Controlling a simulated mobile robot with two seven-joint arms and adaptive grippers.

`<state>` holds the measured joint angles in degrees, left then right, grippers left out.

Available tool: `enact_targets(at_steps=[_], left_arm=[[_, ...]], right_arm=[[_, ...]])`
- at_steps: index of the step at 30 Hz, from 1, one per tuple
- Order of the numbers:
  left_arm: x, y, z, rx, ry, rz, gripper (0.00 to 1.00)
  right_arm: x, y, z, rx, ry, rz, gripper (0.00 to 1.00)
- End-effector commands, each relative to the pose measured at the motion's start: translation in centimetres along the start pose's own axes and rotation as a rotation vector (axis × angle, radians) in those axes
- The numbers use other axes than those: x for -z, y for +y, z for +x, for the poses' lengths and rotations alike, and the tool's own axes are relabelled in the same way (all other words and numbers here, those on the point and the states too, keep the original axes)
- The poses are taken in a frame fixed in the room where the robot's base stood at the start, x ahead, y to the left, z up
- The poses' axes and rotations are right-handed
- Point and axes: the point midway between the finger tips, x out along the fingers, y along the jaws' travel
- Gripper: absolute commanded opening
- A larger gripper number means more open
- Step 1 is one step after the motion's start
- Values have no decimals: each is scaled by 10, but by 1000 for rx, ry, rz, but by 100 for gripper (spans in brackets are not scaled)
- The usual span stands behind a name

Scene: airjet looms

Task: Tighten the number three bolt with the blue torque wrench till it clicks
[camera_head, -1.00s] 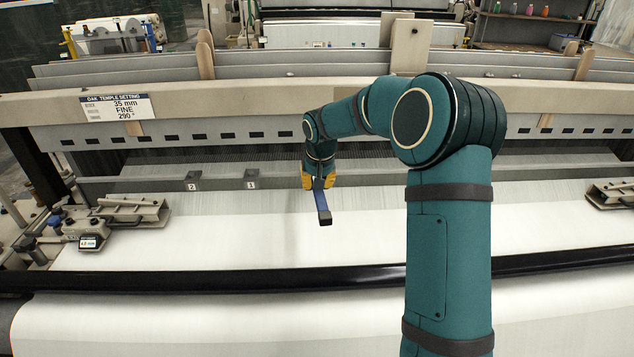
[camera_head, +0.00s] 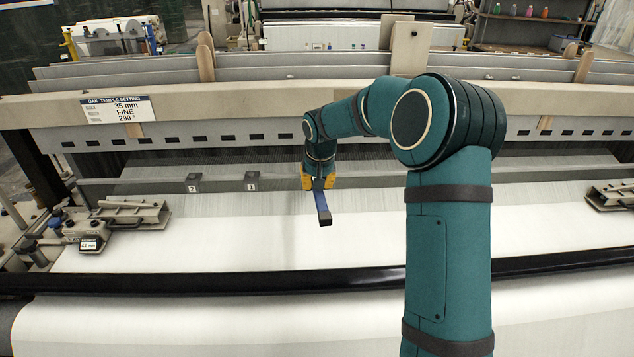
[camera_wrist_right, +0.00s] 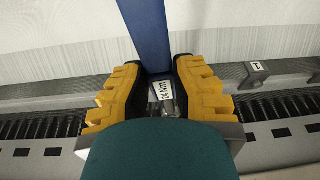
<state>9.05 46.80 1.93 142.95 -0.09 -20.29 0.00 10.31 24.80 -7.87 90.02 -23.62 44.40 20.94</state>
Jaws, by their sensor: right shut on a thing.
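My right gripper (camera_head: 319,182) has yellow fingers and is shut on the blue torque wrench (camera_head: 322,204). In the head view the wrench's blue handle slants down and toward the front, ending in a dark block above the white cloth. In the right wrist view the two yellow finger pads of my right gripper (camera_wrist_right: 165,85) hold both sides of the blue wrench (camera_wrist_right: 148,30), and a white label reading "24 Nm" shows between them. Grey blocks marked 2 (camera_head: 193,183) and apparently 1 (camera_head: 251,181) sit on the rail left of the gripper. I cannot make out a number three bolt.
The white cloth (camera_head: 220,235) spans the loom, with a black roller bar (camera_head: 200,282) in front. A temple unit with a small display (camera_head: 90,245) is at left, and another temple (camera_head: 610,194) at right. A setting sign (camera_head: 116,108) is on the upper beam.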

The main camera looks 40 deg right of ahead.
Motion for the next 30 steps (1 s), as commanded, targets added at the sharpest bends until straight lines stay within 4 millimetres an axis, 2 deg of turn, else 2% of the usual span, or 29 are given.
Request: enact_targets(at_steps=[30], left_arm=[[1, 3, -9, 0, 0, 0, 47]], right_arm=[[5, 0, -14, 1, 2, 1, 0]])
